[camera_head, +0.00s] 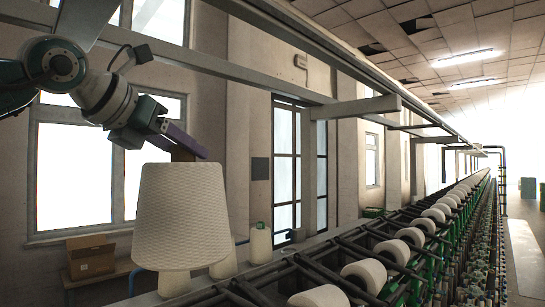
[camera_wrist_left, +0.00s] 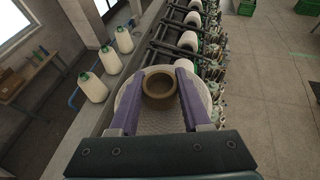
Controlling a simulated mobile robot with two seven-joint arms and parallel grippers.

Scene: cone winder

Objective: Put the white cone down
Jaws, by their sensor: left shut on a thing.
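The white cone (camera_head: 178,215) is large, with a woven surface, and hangs upright with its wide end down in the head view. My left gripper (camera_head: 185,152) is above it, its purple fingers at the cone's top. In the left wrist view the fingers of my left gripper (camera_wrist_left: 160,97) lie on both sides of the brown tube end of the white cone (camera_wrist_left: 137,94). The gripper is shut on the cone. The cone hides part of the ledge behind it. My right gripper is in neither view.
Smaller cones (camera_head: 260,244) stand on a ledge beside the winder; several show in the left wrist view (camera_wrist_left: 93,87). The winder's row of white packages (camera_head: 365,275) runs off to the right. A cardboard box (camera_head: 91,257) sits on a table at the left.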

